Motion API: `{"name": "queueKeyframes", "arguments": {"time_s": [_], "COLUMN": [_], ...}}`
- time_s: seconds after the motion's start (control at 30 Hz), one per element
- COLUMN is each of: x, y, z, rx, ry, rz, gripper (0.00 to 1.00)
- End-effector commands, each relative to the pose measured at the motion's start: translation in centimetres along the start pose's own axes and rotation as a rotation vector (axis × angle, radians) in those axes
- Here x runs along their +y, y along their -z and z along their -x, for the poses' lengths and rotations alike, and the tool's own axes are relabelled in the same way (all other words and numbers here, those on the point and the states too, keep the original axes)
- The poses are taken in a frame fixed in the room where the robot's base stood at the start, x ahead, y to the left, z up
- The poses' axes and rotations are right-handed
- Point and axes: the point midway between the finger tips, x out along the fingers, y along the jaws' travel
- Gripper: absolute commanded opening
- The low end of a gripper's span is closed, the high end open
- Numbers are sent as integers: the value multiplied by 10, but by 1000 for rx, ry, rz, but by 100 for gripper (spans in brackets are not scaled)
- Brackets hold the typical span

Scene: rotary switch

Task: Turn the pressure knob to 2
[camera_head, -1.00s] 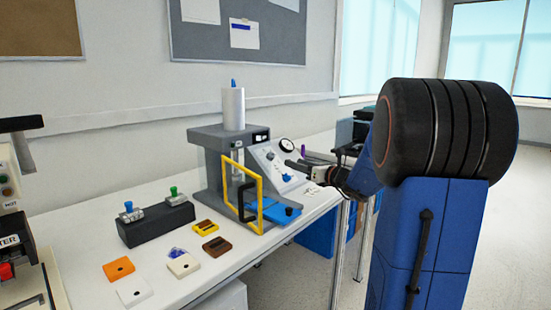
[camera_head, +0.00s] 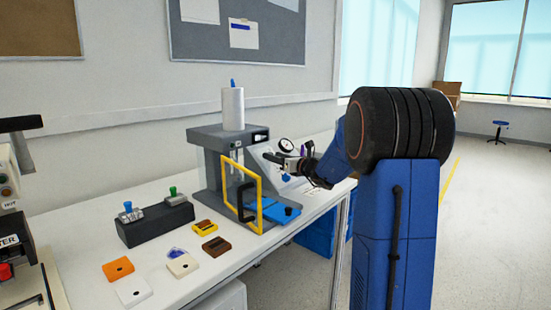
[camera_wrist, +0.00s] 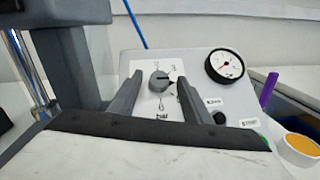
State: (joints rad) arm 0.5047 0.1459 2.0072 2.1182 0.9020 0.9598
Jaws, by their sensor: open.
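The pressure knob (camera_wrist: 159,82) is a round dark grey knob on a white dial plate with printed numbers, of which a 3 shows to its upper right. It sits on the sloped light panel of the press (camera_head: 218,140). In the wrist view my gripper (camera_wrist: 157,88) is open, with one dark finger on each side of the knob. Whether the fingers touch the knob cannot be told. In the head view my gripper (camera_head: 286,162) is in front of the panel and hides most of the dial area. A round pressure gauge (camera_wrist: 224,66) is right of the knob.
A yellow guard frame (camera_head: 241,182) stands at the front of the press, left of my arm. A black knob (camera_wrist: 219,117) and small labels are on the panel's lower right. A purple object (camera_wrist: 268,88) and an orange-filled cup (camera_wrist: 301,145) lie to the right.

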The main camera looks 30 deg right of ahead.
Motion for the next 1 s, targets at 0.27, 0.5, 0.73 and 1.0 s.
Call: {"name": "queueKeyframes", "arguments": {"time_s": [0.27, 0.5, 0.73, 1.0], "x": [0, 0, -2, -7], "y": [0, 0, 0, -1], "z": [0, 0, 0, 0], "rx": [0, 1, 4, 13], "ry": [0, -3, -49, -194], "rz": [0, 3, 40, 162], "gripper": [16, 3, 3, 3]}}
